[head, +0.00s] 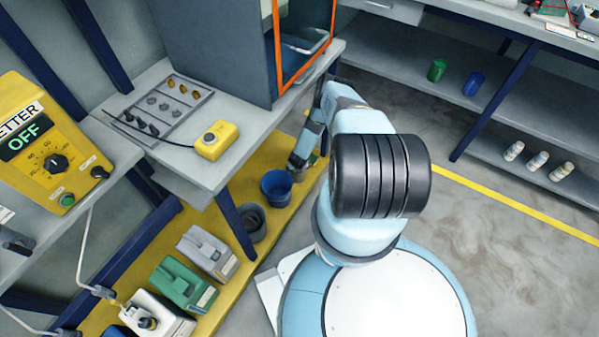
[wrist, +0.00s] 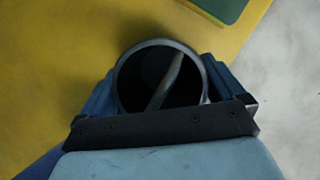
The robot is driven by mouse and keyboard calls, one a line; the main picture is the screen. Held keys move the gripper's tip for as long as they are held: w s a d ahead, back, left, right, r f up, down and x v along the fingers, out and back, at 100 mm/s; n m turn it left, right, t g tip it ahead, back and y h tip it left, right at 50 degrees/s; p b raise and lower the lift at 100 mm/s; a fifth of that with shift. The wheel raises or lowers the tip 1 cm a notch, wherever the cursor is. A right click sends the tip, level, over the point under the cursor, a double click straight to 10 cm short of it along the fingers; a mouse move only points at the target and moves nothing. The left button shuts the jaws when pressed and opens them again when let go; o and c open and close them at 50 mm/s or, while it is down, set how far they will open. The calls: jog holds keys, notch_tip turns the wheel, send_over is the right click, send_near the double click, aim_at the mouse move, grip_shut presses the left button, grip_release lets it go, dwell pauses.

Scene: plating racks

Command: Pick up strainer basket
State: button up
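In the wrist view a round, open-topped vessel with a grey metal rim (wrist: 121,70) and a dark inside stands between the fingers of my gripper (wrist: 162,85). A thin grey bar crosses its opening. It looks like the strainer basket, though mesh cannot be made out. The blue fingers lie on its left and right sides, close to the wall; whether they press on it is hidden by the rim. In the head view my gripper (head: 298,164) is low over the yellow platform, just beyond a blue bucket (head: 277,188), and the basket cannot be made out there.
A dark grey pot (head: 251,223) stands on the yellow platform (head: 212,305), with grey and green boxes nearer. The bench above holds a yellow box (head: 216,140) and a rack of small parts.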

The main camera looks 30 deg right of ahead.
jog(key=c, duration=0.6)
jog(key=shift+o, duration=0.2)
jog(key=shift+r, duration=0.1)
